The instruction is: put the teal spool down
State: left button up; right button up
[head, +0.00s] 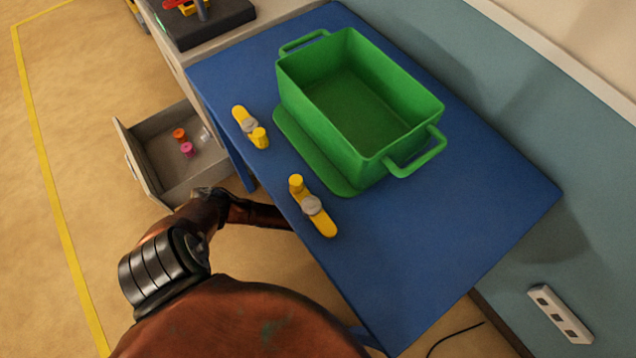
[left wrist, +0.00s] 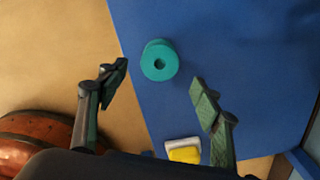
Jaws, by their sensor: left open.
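The teal spool (left wrist: 159,60) shows in the left wrist view, resting end-up on the blue table (left wrist: 235,45), close to the table's edge. My left gripper (left wrist: 160,88) is open, its two fingers wide apart. The spool lies just ahead of the gap between the fingertips, and neither finger visibly touches it. In the head view I cannot see the spool, and my left gripper's fingers cannot be made out there. My right gripper is in neither view.
On the table stands a green bin (head: 365,100) over a green mat (head: 290,140). Two yellow pieces with grey knobs (head: 249,126) (head: 312,205) lie beside it. An open drawer (head: 150,190) holds small orange and pink spools. The table's right part is clear.

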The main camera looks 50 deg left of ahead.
pick_arm(q)
notch_tip(320, 180, up, 4)
jog(key=shift+f+p, duration=0.25)
jog(key=shift+p, duration=0.45)
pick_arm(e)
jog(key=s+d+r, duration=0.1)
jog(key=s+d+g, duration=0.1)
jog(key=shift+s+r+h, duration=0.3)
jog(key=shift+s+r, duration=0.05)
pick_arm(q)
jog(key=shift+s, duration=0.1)
jog(key=s+d+r+n+h, duration=0.1)
jog(key=s+d+r+n, duration=0.1)
jog(key=s+d+n, duration=0.6)
jog(key=s+d+r+n+h, duration=0.15)
jog(key=s+d, duration=0.25)
jog(key=s, duration=0.7)
jog(key=s+a+r+n+y, duration=0.1)
jog(key=s+a+r+n, duration=0.3)
jog(key=s+n, duration=0.3)
jog(key=s+a+r+n+y, duration=0.1)
jog(key=s+a+r+n, duration=0.4)
jog(key=s+r+n, duration=0.1)
jog(key=shift+s+r+n, duration=0.15)
jog(key=shift+s+n, duration=0.4)
jog(key=shift+s, duration=0.25)
jog(key=shift+a, duration=0.1)
jog(key=shift+c, duration=0.6)
